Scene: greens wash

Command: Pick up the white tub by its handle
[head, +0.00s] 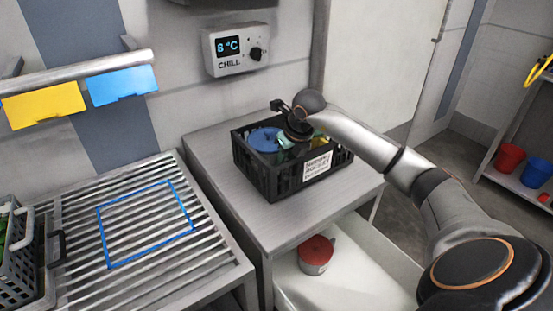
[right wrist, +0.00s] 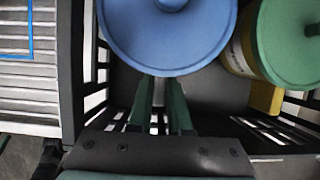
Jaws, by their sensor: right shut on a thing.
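A round blue lid (head: 265,139) with a knob lies inside the black crate (head: 268,180) on the metal table; it also shows large in the right wrist view (right wrist: 168,45). The tub body under it is hidden, so I cannot see whether it is white. My right gripper (right wrist: 162,102) is in the crate, its two fingers close together and reaching under the near rim of the blue lid. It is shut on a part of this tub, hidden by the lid. A green-lidded container (right wrist: 285,45) with a yellowish side stands to its right.
The crate walls surround the gripper closely. A slatted rack (head: 75,215) with a blue outlined square (head: 190,229) lies to the left, beside a grey basket (head: 22,265). A chill panel (head: 237,50) hangs on the wall.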

